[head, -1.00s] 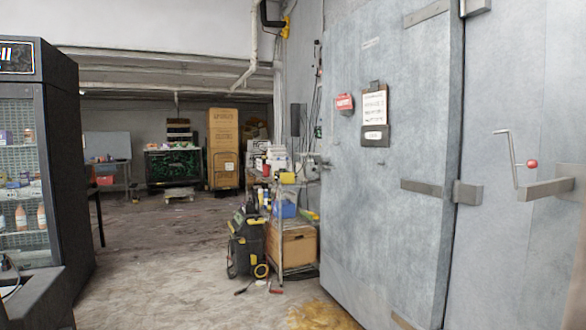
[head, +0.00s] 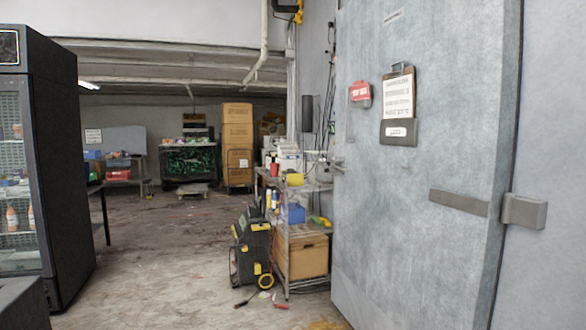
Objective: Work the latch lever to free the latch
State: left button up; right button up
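The large grey freezer door (head: 430,150) fills the right of the head view. It is seen at a slant. A small metal handle or latch part (head: 338,166) sticks out at its left edge; its exact shape is too small to tell. A metal strap and hinge block (head: 524,210) sit on the door's right side. The bent lever with a red knob, seen at the right earlier, is outside the view now. Neither of my grippers is in view.
A wire shelf cart (head: 303,255) and a black-and-yellow wheeled tool box (head: 252,250) stand left of the door. A clipboard (head: 397,105) and a red sign (head: 360,94) hang on the door. A dark glass-front cooler (head: 65,160) is at left.

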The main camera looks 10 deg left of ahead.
aim_at(333, 166)
jog(key=u, duration=0.2)
jog(key=i, duration=1.9)
jog(key=u, duration=0.55)
jog(key=i, duration=0.7)
jog(key=u, duration=0.45)
jog(key=i, duration=0.8)
jog(key=z, duration=0.35)
